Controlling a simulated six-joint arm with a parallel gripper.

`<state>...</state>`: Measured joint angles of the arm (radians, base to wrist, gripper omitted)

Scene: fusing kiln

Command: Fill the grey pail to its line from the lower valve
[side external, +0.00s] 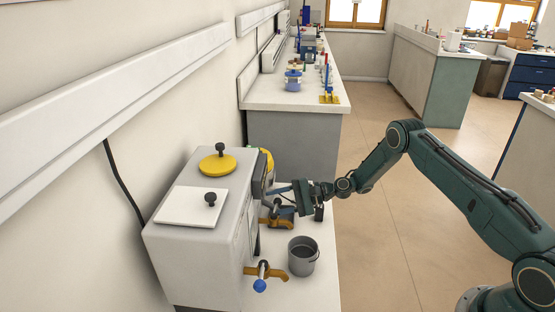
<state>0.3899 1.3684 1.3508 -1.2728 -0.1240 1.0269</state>
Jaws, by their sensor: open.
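The grey pail (303,262) stands upright on the white bench beside the grey box-shaped unit (193,262). Its inside looks dark; I cannot make out a line or a liquid level. A brass-coloured valve (272,271) with a blue ball knob (260,286) sticks out of the unit's near end, just left of the pail. A second brass-coloured valve (277,222) is farther back, partly hidden by my gripper. I cannot tell which valve is the lower one. My gripper (289,198) is open beside the unit, above and behind the pail, near the farther valve.
A yellow round lid (217,164) and a white square lid (190,207), both with black knobs, top the unit. A yellow rounded thing (267,163) is behind it. A long bench (312,95) with small apparatus stands beyond. The floor (375,240) on the right is clear.

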